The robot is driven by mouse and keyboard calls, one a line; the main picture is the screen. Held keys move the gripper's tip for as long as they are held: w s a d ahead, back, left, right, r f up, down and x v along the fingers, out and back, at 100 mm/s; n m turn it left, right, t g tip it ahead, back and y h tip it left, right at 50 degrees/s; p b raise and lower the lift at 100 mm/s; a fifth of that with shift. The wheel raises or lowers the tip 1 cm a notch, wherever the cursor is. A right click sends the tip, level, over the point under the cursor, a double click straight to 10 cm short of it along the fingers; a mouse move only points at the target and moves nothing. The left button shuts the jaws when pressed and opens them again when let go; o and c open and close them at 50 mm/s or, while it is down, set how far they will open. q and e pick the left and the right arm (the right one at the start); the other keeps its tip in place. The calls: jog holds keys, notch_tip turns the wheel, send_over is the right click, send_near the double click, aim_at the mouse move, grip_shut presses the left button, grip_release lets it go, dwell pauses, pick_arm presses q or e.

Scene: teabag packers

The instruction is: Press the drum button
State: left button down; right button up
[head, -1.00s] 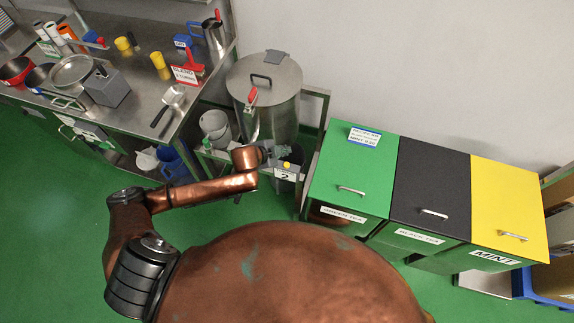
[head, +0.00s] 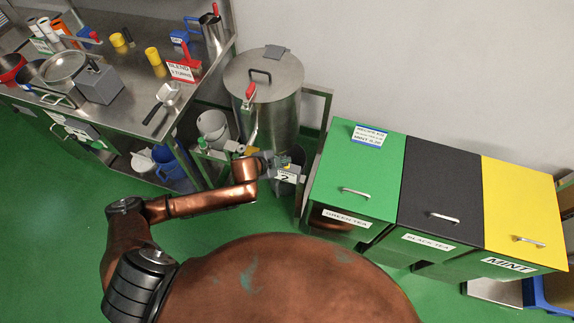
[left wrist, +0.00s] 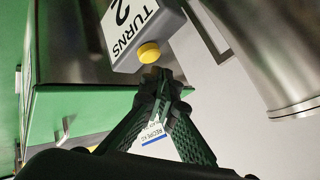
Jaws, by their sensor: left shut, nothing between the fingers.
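The yellow drum button (left wrist: 149,52) sticks out of a grey box with a white "2 TURNS" label in the left wrist view. In the head view this control box (head: 287,178) stands in front of the steel drum (head: 277,110). My left gripper (head: 281,162) is shut and empty, at the top of the box. In the left wrist view its fingertips (left wrist: 161,78) are just below the button and very close to it; I cannot tell whether they touch. My right gripper is not in view.
The green tea bin (head: 362,175), black tea bin (head: 441,190) and mint bin (head: 524,208) stand to the right of the drum. A steel table (head: 130,95) with cups, a scoop and a BLEND sign (head: 181,73) is at the left. Green floor is open in front.

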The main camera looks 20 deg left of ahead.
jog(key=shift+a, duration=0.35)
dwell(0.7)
pick_arm(q)
jog(key=shift+f, duration=0.2)
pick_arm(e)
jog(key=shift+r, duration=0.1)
pick_arm(q)
jog(key=shift+f, duration=0.2)
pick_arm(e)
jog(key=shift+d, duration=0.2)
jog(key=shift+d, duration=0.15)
